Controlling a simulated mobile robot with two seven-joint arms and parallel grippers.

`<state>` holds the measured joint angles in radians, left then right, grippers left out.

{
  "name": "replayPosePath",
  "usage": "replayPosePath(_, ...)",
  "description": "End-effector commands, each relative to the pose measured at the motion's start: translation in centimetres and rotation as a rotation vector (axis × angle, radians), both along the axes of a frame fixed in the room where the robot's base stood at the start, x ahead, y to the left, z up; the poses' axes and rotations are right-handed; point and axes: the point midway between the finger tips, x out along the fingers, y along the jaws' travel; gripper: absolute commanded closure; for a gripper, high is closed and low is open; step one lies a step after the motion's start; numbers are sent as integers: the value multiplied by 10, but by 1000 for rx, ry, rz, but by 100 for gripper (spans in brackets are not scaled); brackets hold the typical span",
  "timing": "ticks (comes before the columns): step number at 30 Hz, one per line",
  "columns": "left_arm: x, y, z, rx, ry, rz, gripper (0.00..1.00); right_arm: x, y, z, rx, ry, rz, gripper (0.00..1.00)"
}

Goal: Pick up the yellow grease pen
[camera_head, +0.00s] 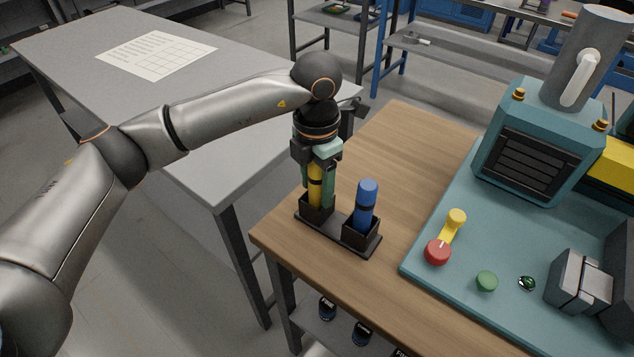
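The yellow grease pen (315,194) stands upright in the left cup of a small black holder (339,234) on the wooden table. A blue pen (366,205) stands in the right cup of the same holder. My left gripper (322,180) points down over the yellow pen, with a pale green finger beside its right side. The gripper hides the pen's top. Whether the fingers press on the pen cannot be made out. My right gripper is not in view.
A teal machine base (490,247) with a red knob (438,252), yellow lever and green button takes up the table's right side. Bare wood (400,150) lies behind the holder. A grey table (190,110) with a paper sheet (157,54) stands at left.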

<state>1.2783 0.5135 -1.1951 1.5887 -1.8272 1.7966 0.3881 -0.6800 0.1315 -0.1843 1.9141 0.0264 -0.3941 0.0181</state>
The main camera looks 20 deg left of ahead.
Motion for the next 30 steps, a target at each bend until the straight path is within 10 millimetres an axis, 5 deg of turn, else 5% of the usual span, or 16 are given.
replayPosePath(15,0,0,0,0,0,0,100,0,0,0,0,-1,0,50)
replayPosePath(30,1,0,13,-1,-5,0,100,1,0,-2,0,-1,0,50)
